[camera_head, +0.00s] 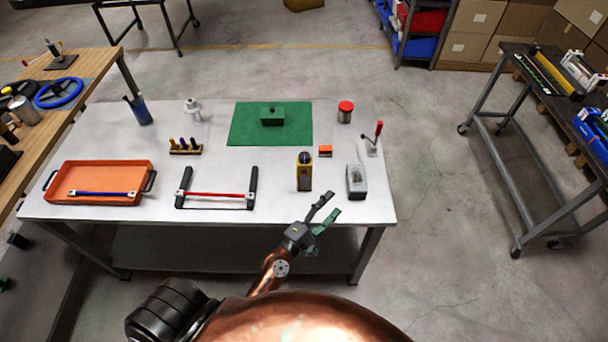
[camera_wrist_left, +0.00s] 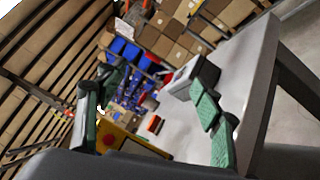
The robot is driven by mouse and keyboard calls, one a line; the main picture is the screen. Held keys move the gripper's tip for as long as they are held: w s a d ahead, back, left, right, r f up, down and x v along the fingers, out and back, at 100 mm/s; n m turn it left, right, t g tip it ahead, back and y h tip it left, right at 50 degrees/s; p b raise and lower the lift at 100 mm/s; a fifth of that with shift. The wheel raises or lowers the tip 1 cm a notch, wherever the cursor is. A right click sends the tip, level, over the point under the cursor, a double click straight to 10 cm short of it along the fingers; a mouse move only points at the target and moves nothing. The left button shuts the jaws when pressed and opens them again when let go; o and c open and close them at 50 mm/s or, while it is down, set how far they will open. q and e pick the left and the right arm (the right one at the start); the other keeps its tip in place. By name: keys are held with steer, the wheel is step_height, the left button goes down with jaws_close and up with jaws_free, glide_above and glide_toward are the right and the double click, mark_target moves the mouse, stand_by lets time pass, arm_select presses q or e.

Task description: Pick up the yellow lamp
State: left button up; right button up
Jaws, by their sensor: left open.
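The yellow lamp (camera_head: 304,175), a small upright yellow body with a black top, stands near the front right of the white table (camera_head: 330,208). My left gripper (camera_head: 327,206) is open and empty at the table's front edge, in front of the lamp and a little to its right in the head view. In the left wrist view the green-padded fingers (camera_wrist_left: 152,118) are spread wide. The yellow lamp (camera_wrist_left: 118,138) shows partly between them, nearer the left finger and apart from both. My right gripper is not in view.
A grey box-shaped device (camera_head: 356,182) stands right of the lamp, with an orange block (camera_head: 325,151) behind it. A red-barred black frame (camera_head: 216,195) lies to the left, beyond bare table. A green mat (camera_head: 242,128), red-lidded can (camera_head: 345,112) and red-handled clamp (camera_head: 376,135) are farther back.

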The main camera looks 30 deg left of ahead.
mark_target(304, 183)
arm_select(q)
steer(key=a+f+n+g+y, duration=0.1)
steer(key=a+f+n+y, duration=0.1)
steer(key=n, duration=0.5)
steer(key=w+a+f+n+g+y, duration=0.1)
steer(key=a+n+y, duration=0.4)
steer(key=n, duration=0.3)
steer(key=w+a+f+n+g+y, duration=0.1)
steer(key=a+f+n+y, duration=0.1)
steer(key=a+n+y, duration=0.2)
steer(key=shift+w+a+f+n+y, duration=0.15)
steer(key=shift+n+y, duration=0.35)
steer(key=shift+n, duration=0.45)
steer(key=shift+s+a+f+n+y, duration=0.15)
steer(key=shift+n+y, duration=0.35)
steer(key=shift+n, duration=0.45)
steer(key=shift+w+a+f+g, duration=0.1)
steer(key=shift+w+a+g, duration=0.05)
steer(key=shift+w+g, duration=0.2)
steer(key=x, duration=0.7)
steer(key=c, duration=1.6)
